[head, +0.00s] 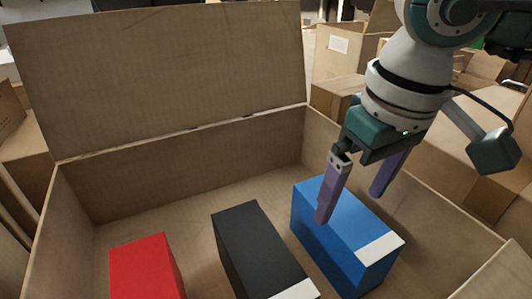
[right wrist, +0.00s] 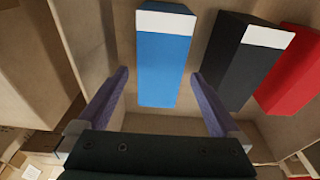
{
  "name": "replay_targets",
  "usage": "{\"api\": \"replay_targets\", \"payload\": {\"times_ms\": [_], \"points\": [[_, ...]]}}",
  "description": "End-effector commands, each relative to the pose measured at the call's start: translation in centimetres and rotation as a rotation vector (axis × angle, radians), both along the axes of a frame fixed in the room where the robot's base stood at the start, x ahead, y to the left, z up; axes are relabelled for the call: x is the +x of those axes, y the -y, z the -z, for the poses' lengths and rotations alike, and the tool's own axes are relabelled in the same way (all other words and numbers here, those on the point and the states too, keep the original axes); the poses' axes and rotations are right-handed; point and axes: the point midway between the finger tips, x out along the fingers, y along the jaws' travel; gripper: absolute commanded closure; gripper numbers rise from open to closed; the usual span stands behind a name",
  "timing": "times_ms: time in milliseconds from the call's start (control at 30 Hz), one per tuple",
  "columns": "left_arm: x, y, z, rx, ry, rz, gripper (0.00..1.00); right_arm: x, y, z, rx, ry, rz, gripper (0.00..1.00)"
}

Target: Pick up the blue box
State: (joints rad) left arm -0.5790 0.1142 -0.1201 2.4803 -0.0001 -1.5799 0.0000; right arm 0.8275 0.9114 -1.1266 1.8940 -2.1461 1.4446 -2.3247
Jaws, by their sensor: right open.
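The blue box (head: 335,232) has a white band at its near end and stands inside an open cardboard carton (head: 120,180), on the right side. My right gripper (head: 350,208) is open above the blue box, with one purple finger over its top and the other past its right side. In the right wrist view the blue box (right wrist: 164,65) lies ahead of and between the two spread fingers (right wrist: 160,85). No contact with the box is clear. My left gripper is not in view.
A black box (head: 258,250) with a white band stands left of the blue box, and a red box (head: 147,268) farther left, in the same carton. The carton's raised flap (head: 160,75) stands at the back. Other cartons (head: 345,50) surround it.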

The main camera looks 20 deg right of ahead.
Motion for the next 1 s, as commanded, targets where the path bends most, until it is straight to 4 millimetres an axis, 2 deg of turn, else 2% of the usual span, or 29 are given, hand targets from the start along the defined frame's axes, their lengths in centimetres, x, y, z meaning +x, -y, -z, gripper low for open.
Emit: {"api": "replay_targets", "payload": {"times_ms": [33,100,267,600,867,1000], "points": [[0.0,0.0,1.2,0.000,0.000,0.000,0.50,0.1,-0.1,1.5,0.001,-0.002,0.001,0.00],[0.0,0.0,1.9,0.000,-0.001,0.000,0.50,0.2,-0.1,2.6,0.003,-0.001,0.000,0.00],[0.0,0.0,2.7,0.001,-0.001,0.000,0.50,0.4,-0.1,3.6,0.003,-0.001,0.001,0.00],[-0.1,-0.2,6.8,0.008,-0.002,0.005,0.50,1.0,-0.1,8.1,0.005,-0.001,0.001,0.00],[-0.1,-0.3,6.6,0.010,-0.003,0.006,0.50,1.0,-0.1,8.0,0.005,0.000,0.001,0.01],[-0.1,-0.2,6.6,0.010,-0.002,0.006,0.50,1.0,-0.1,8.0,0.005,0.000,0.001,0.17]]}}
